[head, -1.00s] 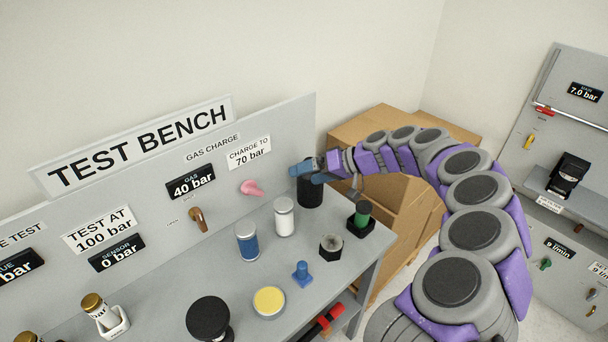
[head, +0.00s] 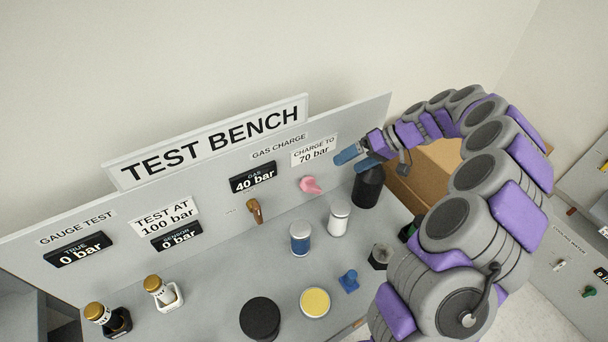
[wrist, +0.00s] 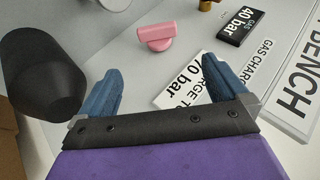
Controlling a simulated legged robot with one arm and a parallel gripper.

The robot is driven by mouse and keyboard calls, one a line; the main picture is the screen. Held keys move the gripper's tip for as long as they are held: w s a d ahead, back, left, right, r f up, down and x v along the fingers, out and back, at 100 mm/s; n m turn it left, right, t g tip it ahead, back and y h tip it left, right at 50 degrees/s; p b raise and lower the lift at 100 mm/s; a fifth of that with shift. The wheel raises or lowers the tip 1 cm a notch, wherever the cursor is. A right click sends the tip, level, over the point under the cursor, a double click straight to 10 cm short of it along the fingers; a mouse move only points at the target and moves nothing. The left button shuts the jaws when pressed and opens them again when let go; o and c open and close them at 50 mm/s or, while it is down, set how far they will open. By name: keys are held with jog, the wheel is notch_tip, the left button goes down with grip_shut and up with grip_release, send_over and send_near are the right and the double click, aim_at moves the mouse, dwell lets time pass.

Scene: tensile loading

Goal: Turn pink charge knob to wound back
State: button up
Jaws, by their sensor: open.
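The pink charge knob (head: 310,185) sticks out of the bench's upright panel below the "CHARGE TO 70 bar" label (head: 314,150). In the wrist view the pink knob (wrist: 157,37) lies ahead of the fingers, a little left of the middle between them. My gripper (head: 358,158) has blue fingers and is open and empty, to the right of the knob and apart from it. In the wrist view my gripper (wrist: 160,85) shows its two fingers spread wide. The gas display (head: 253,178) beside the knob reads 40 bar.
A black cylinder (head: 368,186) stands close below my gripper. A white can (head: 338,218) and a blue can (head: 300,239) stand on the bench below the knob.

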aim_at(315, 187)
jog(key=b+x, duration=0.1)
jog(key=x, duration=1.3)
jog(key=shift+s+a+f+b, duration=0.1)
jog(key=shift+b, duration=0.2)
jog(key=shift+a+f, duration=0.15)
jog(key=shift+f, duration=0.65)
jog(key=shift+a, duration=0.35)
jog(key=shift+a+f, duration=0.1)
jog(key=shift+a, duration=0.25)
jog(key=shift+c, duration=1.3)
jog(key=shift+d, duration=0.35)
jog(key=c, duration=0.6)
